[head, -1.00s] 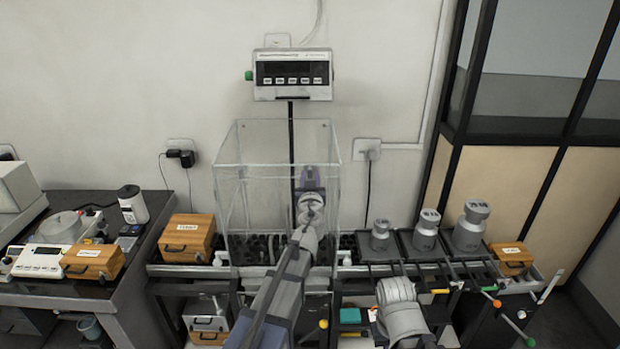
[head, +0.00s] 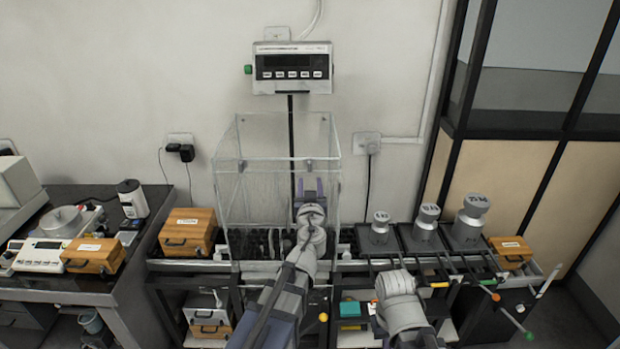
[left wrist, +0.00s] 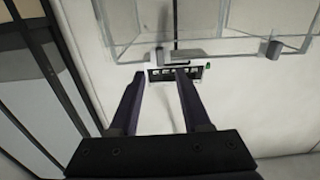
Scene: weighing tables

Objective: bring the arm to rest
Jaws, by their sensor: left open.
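My left gripper (head: 309,186) is at the clear-walled enclosure (head: 236,180) in the middle of the head view, with its two purple fingers pointing up and apart. It is open, and nothing shows between the fingers. In the left wrist view the two fingers (left wrist: 155,82) stand apart, with the display box and the wall beyond them. My right arm's grey link (head: 401,303) shows at the lower middle of the head view, and its gripper is not visible.
A display box (head: 292,68) hangs above the enclosure. Several grey weights, among them a large one (head: 470,220), stand to the right. Wooden boxes stand left (head: 187,233) and far right (head: 511,251). Coloured-tipped rods (head: 488,289) project at the right. A side table (head: 85,281) carries instruments.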

